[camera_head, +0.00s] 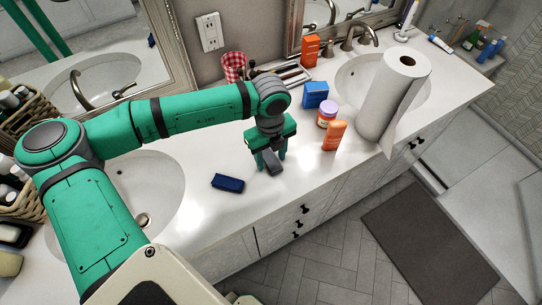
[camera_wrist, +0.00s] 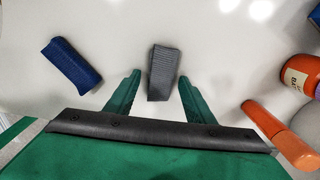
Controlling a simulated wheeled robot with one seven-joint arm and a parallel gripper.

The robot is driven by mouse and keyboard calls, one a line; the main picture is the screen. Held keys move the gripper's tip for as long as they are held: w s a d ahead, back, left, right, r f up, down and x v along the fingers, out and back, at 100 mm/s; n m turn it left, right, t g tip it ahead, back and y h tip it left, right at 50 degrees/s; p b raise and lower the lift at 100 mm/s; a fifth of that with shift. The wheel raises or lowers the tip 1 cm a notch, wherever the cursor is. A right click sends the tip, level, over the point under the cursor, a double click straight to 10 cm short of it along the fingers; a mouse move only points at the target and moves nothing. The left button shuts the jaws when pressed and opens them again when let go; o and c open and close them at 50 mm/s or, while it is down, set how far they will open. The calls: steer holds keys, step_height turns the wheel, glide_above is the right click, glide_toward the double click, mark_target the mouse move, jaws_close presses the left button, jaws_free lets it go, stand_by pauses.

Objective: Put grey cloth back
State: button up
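The grey cloth (camera_wrist: 164,72) is a small folded, ribbed strip on the white counter. In the head view the grey cloth (camera_head: 272,163) shows right at my fingers, partly hidden by them. My gripper (camera_head: 271,157) points down over the counter. In the wrist view my gripper (camera_wrist: 159,78) is open, with one green finger on each side of the cloth's near part and a gap on both sides. I cannot tell how far the fingertips are above the counter.
A dark blue folded cloth (camera_head: 228,183) lies left of the gripper. An orange bottle (camera_head: 334,136), a purple-lidded jar (camera_head: 327,117), a blue box (camera_head: 315,95) and a paper towel roll (camera_head: 390,100) stand to the right. A sink (camera_head: 155,190) is at left. A tray (camera_head: 290,82) lies behind.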

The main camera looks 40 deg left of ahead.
mark_target(271, 159)
steer(key=shift+r, duration=0.1)
step_height(271, 159, up, 12)
stand_by(0.6)
stand_by(0.5)
